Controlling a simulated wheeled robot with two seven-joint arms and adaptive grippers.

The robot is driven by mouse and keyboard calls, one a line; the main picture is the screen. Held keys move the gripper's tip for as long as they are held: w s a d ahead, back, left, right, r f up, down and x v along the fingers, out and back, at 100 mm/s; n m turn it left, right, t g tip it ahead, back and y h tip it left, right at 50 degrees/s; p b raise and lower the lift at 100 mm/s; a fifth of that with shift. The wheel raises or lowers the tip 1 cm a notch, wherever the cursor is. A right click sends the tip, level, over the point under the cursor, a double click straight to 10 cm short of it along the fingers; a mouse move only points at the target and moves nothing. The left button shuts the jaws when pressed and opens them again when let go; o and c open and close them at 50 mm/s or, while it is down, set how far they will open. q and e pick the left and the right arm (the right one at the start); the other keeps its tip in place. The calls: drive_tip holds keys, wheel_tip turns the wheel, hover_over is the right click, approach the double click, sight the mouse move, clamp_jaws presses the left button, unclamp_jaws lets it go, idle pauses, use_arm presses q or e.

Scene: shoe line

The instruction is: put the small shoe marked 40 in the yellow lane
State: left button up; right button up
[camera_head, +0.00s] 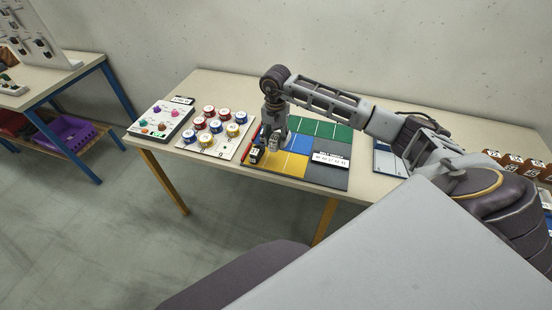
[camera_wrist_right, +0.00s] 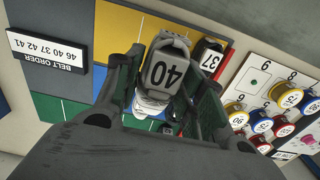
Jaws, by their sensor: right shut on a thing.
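The small grey shoe marked 40 (camera_wrist_right: 168,70) is held between the fingers of my right gripper (camera_wrist_right: 165,92), its label facing the wrist camera. In the head view, my right gripper (camera_head: 273,132) points down over the left part of the coloured lane board, with the shoe (camera_head: 272,145) at its tips. The yellow lane (camera_head: 293,166) is the near lane; it also shows in the wrist view (camera_wrist_right: 118,30). The shoe appears over or near the yellow-blue border; I cannot tell whether it touches the board. My left gripper is out of view.
A dark shoe marked 37 (camera_head: 256,155) stands at the yellow lane's left end, close beside the held shoe. A belt order sign (camera_head: 330,160) lies at the board's right. A panel with coloured round pieces (camera_head: 222,130) is to the left. A pale shoe (camera_wrist_right: 150,106) shows behind the held one.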

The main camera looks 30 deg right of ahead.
drive_tip(key=p, duration=0.1)
hover_over(276, 162)
drive_tip(key=shift+w+f, duration=0.15)
drive_tip(key=shift+f, duration=2.8)
drive_tip(key=shift+f+p, duration=0.3)
drive_tip(key=shift+f, duration=1.55)
drive_tip(key=shift+f, duration=0.15)
drive_tip(key=o, duration=1)
